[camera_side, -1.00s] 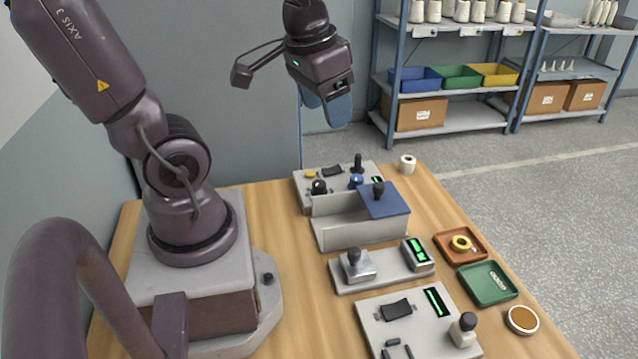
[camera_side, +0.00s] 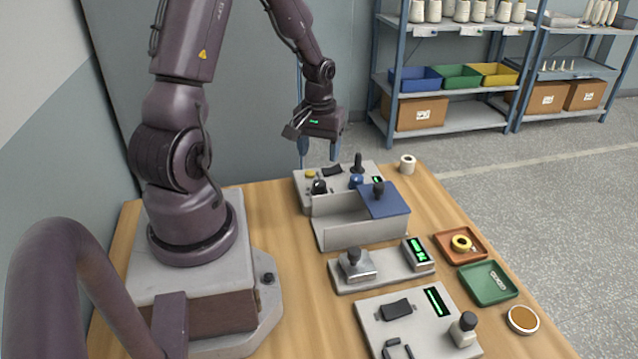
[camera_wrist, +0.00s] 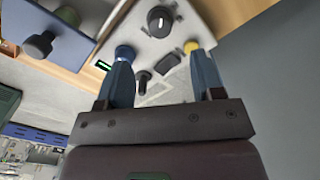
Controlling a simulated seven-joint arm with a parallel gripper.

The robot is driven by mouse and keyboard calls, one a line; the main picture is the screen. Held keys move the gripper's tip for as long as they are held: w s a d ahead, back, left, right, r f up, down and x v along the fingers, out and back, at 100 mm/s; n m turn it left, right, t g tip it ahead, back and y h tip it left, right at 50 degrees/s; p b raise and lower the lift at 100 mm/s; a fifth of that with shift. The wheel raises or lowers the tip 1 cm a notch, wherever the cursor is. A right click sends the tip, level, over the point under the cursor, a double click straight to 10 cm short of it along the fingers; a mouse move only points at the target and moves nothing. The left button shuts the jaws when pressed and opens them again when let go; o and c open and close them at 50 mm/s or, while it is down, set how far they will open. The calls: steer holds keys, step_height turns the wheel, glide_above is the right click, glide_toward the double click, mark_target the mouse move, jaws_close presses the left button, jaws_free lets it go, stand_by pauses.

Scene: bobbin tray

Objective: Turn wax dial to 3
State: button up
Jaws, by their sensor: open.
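A light grey control panel (camera_side: 338,193) stands at the back of the table. It bears a black round dial with a white pointer line, seen in the wrist view (camera_wrist: 160,21) and at the panel's near left in the side view (camera_side: 319,187). No label or number is readable, so I cannot confirm which knob is the wax dial. My gripper (camera_side: 319,149) hangs above the panel's back edge, open and empty. In the wrist view its blue fingers (camera_wrist: 159,57) point towards the panel, one by the blue knob (camera_wrist: 124,53), the other by the yellow button (camera_wrist: 190,46).
The panel also holds a black lever (camera_side: 358,162), a rocker switch (camera_side: 332,170) and a small green display (camera_side: 377,180). A grey box with a blue lid (camera_side: 388,203) stands directly in front. A white bobbin (camera_side: 407,164) stands to the right. Space above the panel is free.

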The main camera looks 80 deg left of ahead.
mark_target(319, 183)
step_height(319, 183, down, 9)
steer(key=shift+f, duration=0.2)
steer(key=c, duration=0.9)
